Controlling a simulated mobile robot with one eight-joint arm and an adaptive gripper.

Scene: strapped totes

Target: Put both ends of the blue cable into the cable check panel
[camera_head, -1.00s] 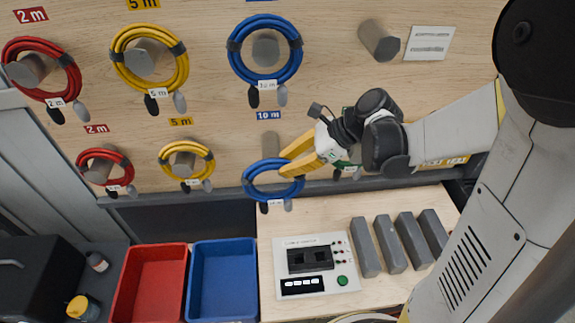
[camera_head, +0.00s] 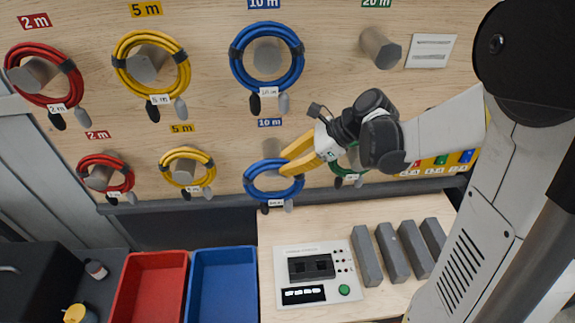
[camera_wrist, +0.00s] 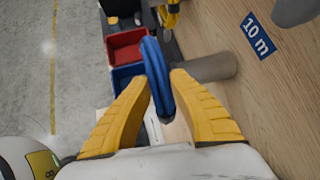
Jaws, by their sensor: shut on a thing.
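My gripper (camera_head: 291,164), with yellow fingers, is shut on the right side of the lower blue cable coil (camera_head: 251,190). The coil hangs upright in front of the lower 10 m peg (camera_head: 271,147), its two plug ends and label at the bottom. In the wrist view the blue coil (camera_wrist: 155,70) stands edge-on between the fingers (camera_wrist: 158,100), beside the grey peg (camera_wrist: 208,67); the head view does not show clearly whether it is still around the peg. The cable check panel (camera_head: 318,274) lies on the worktop below, with a dark socket block, a display and a green button.
An upper blue coil (camera_head: 236,60), yellow coils and red coils hang on the board. A green coil (camera_head: 335,170) is partly behind my gripper. Red (camera_head: 128,292) and blue bins (camera_head: 196,290) stand left of the panel; several grey blocks (camera_head: 368,256) stand right of it.

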